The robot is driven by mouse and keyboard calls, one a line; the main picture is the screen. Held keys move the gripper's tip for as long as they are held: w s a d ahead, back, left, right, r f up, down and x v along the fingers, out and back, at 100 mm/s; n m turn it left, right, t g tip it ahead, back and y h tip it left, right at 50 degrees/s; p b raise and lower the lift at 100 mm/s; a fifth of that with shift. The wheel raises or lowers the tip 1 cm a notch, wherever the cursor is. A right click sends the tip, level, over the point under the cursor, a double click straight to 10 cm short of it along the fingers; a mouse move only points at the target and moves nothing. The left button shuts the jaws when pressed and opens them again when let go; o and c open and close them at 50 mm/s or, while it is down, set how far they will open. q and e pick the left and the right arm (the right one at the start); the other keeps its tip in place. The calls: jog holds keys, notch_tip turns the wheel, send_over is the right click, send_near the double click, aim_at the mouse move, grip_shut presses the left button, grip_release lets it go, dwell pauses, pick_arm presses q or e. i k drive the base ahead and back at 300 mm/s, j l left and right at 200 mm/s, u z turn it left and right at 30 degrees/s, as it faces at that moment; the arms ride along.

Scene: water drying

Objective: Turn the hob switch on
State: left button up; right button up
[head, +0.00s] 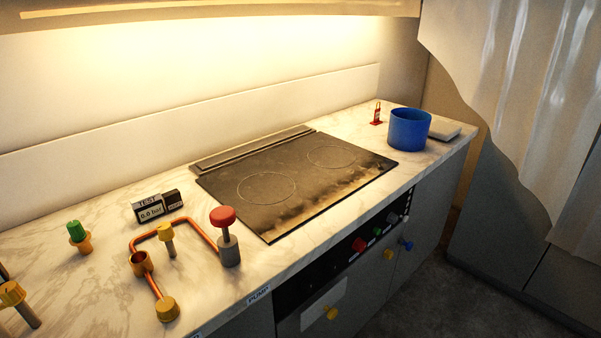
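The black hob (318,187) with two ring markings is set in the pale marble worktop. A dark panel below it on the cabinet front carries a red knob (359,244), a green knob (377,231) and a pale grey knob (392,218). A small red upright piece (376,114) stands on the worktop behind the hob's right end. No label shows which of these is the hob switch, and their settings are too small to read. Neither of my grippers is in view.
A blue pot (409,130) stands right of the hob. Left of it are copper pipes (203,234), a red-topped valve (223,217), a gauge box (150,208) and a green-capped fitting (77,232). Floor (440,300) is clear.

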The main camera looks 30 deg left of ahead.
aim_at(359, 245)
jog(key=i+l+u, duration=0.1)
jog(key=u, duration=0.65)
jog(key=i+l+u, duration=0.2)
jog(key=l+u, duration=0.15)
jog(key=l, duration=0.3)
jog(key=i+l+u, duration=0.1)
jog(key=l+u, duration=0.25)
jog(key=l, duration=0.3)
jog(key=l+u, duration=0.35)
jog(key=l, duration=0.35)
